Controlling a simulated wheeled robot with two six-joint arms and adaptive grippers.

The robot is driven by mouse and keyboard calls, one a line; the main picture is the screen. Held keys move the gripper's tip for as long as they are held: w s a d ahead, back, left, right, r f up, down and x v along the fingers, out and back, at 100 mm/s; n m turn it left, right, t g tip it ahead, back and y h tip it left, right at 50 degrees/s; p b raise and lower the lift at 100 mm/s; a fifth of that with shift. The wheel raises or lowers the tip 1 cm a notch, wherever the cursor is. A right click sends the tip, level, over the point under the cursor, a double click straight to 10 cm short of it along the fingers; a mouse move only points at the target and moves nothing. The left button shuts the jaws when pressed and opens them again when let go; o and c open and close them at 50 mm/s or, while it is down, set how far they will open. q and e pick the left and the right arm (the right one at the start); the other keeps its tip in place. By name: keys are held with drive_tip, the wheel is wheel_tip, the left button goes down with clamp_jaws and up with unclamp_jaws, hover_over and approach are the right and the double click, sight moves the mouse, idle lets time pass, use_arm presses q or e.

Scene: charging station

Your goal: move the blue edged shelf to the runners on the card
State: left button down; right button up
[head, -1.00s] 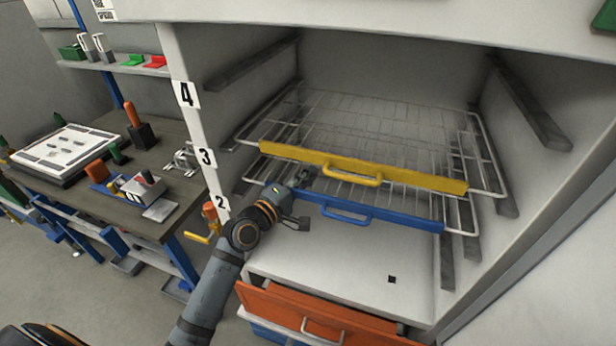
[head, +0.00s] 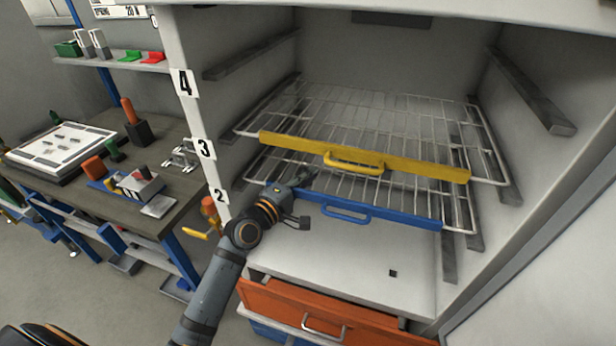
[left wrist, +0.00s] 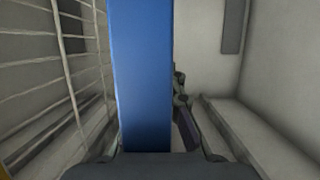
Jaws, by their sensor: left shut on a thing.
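The blue edged shelf (head: 385,217) is a wire rack with a blue front bar and handle, in the cabinet below the yellow edged shelf (head: 420,170). Its bar is near label 2 and fills the middle of the left wrist view (left wrist: 143,75). My left gripper (head: 303,182) is shut on the blue bar near its left end. Its fingers are mostly hidden in the head view. Empty runners (head: 530,92) show on the side walls near label 4 (head: 185,83). A card (head: 124,11) at the top left is cut off and too small to read. My right gripper is out of view.
The yellow shelf's wires lie close above the blue shelf. An orange drawer (head: 270,301) stands slightly out below the cabinet floor. A workbench (head: 185,189) with tools and a white board is at the left. The cabinet space above the yellow shelf is clear.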

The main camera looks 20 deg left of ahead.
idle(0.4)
use_arm(q)
drive_tip(key=c, duration=1.4)
unclamp_jaws()
drive_tip(key=shift+f, duration=0.1)
drive_tip(key=shift+s+f, duration=0.1)
drive_tip(key=shift+f, duration=0.05)
drive_tip(key=v, duration=0.7)
drive_tip(key=shift+s, duration=0.2)
